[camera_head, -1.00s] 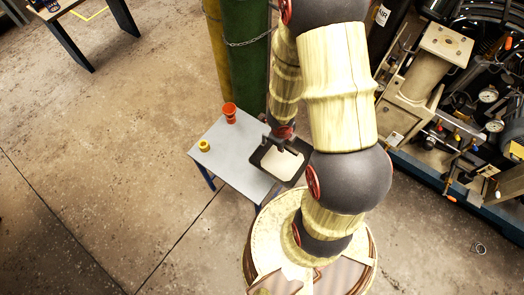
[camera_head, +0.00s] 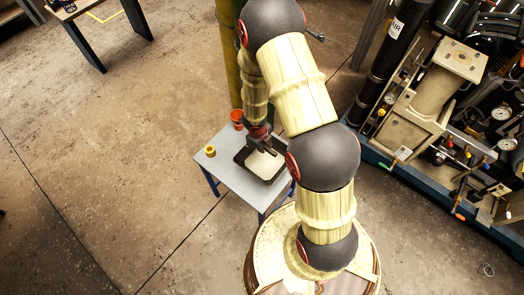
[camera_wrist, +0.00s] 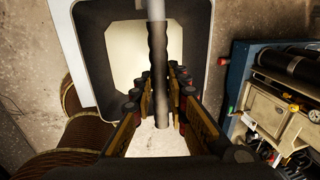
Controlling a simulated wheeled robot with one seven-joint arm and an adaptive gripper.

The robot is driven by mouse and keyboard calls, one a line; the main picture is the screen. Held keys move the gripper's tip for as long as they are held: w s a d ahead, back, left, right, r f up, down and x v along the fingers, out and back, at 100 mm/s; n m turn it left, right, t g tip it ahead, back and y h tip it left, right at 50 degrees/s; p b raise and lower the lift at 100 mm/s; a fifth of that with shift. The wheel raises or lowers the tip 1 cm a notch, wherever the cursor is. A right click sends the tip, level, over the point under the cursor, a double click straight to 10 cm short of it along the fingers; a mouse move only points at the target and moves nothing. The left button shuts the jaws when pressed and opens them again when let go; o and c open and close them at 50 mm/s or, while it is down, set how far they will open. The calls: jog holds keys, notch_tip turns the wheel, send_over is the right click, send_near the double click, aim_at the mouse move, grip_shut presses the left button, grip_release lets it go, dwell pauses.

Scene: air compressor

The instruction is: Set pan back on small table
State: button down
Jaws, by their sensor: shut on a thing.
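The pan (camera_head: 263,164) is a dark square-rimmed vessel with a cream inside, over the right part of the small grey table (camera_head: 229,173). Whether its base touches the tabletop cannot be told. In the wrist view the pan (camera_wrist: 90,57) fills the upper middle, with the pale table edge (camera_wrist: 205,25) around it. My gripper (camera_head: 266,149) is at the pan's far side in the head view. In the wrist view my gripper (camera_wrist: 163,98) is shut on the pan's dark rod-like handle (camera_wrist: 157,60), which runs between the fingers.
An orange-red cup (camera_head: 237,118) and a yellow ring-shaped item (camera_head: 210,151) stand on the table's far and left parts. A gas cylinder (camera_head: 229,60) rises behind the table. The compressor machinery (camera_head: 432,100) stands at right. Floor at left is open.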

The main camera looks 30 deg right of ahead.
jog(key=shift+w+a+f, duration=0.1)
jog(key=shift+w+f, duration=0.15)
jog(key=f, duration=0.1)
jog(key=f+b, duration=0.2)
jog(key=shift+w+a+f, duration=0.1)
jog(key=shift+w+f, duration=0.2)
jog(key=shift+f, duration=0.05)
jog(key=c, duration=1.8)
grip_release()
jog(key=shift+f, duration=0.1)
jog(key=shift+o, duration=0.3)
